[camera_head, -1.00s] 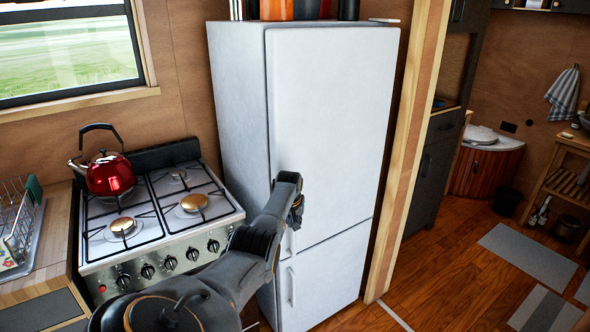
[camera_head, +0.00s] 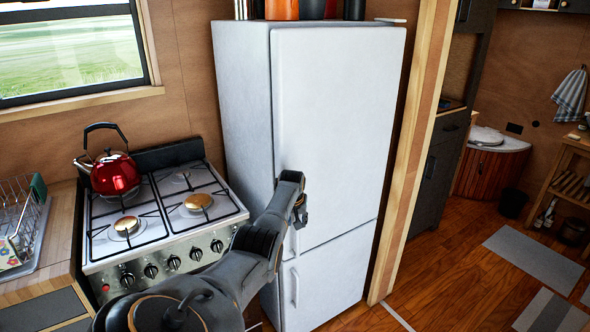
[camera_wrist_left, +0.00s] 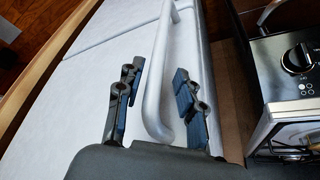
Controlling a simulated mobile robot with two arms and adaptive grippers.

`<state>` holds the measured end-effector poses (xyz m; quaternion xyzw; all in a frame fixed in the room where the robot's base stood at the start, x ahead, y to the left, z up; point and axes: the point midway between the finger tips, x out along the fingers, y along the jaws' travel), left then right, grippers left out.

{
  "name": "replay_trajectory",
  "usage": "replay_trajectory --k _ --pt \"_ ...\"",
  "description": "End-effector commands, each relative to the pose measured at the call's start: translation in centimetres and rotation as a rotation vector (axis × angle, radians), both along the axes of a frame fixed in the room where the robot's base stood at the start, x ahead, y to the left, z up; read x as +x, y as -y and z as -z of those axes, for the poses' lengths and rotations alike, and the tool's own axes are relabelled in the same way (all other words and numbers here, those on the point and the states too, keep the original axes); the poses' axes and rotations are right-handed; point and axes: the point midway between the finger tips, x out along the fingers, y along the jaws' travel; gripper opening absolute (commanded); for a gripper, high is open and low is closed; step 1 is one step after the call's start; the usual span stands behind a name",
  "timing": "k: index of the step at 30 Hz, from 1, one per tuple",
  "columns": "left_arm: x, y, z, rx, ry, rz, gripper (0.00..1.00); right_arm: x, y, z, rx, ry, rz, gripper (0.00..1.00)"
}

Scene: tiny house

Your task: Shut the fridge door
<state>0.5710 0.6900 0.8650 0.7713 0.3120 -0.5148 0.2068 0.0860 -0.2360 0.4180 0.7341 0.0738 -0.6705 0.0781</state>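The white fridge (camera_head: 245,110) stands in the middle of the head view. Its upper door (camera_head: 335,120) and lower door (camera_head: 330,275) look flush with the body, with no visible gap. My left gripper (camera_head: 299,208) is at the lower left of the upper door, its fingers partly hidden by my arm. In the left wrist view, the left gripper (camera_wrist_left: 157,88) is open. A grey bar handle (camera_wrist_left: 156,70) runs between its two dark fingers, with space on both sides. Whether anything touches is unclear. My right gripper is in neither view.
A gas stove (camera_head: 160,225) with a red kettle (camera_head: 112,172) stands left of the fridge. A wooden post (camera_head: 415,150) is close on its right. Bottles and canisters (camera_head: 300,9) stand on top.

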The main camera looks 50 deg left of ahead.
Motion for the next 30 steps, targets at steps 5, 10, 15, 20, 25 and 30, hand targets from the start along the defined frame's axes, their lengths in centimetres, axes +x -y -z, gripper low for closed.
replay_trajectory --k 5,10,15,20,25,30 --pt "-0.2 0.2 -0.9 0.003 0.001 0.001 0.37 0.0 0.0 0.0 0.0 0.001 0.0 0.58" --pt "-0.8 0.7 -2.5 0.003 0.003 0.001 0.37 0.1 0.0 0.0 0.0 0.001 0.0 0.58" --pt "-1.5 1.3 -5.0 0.003 0.004 0.0 0.37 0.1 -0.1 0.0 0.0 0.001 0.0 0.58" --pt "-2.3 2.0 -7.5 0.004 0.004 0.0 0.37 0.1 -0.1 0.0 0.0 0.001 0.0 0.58" --pt "-3.0 2.5 -9.8 0.004 0.004 -0.002 0.37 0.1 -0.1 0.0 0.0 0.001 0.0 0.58" --pt "-3.4 2.9 -10.9 0.002 0.002 -0.002 0.37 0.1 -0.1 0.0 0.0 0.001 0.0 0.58"
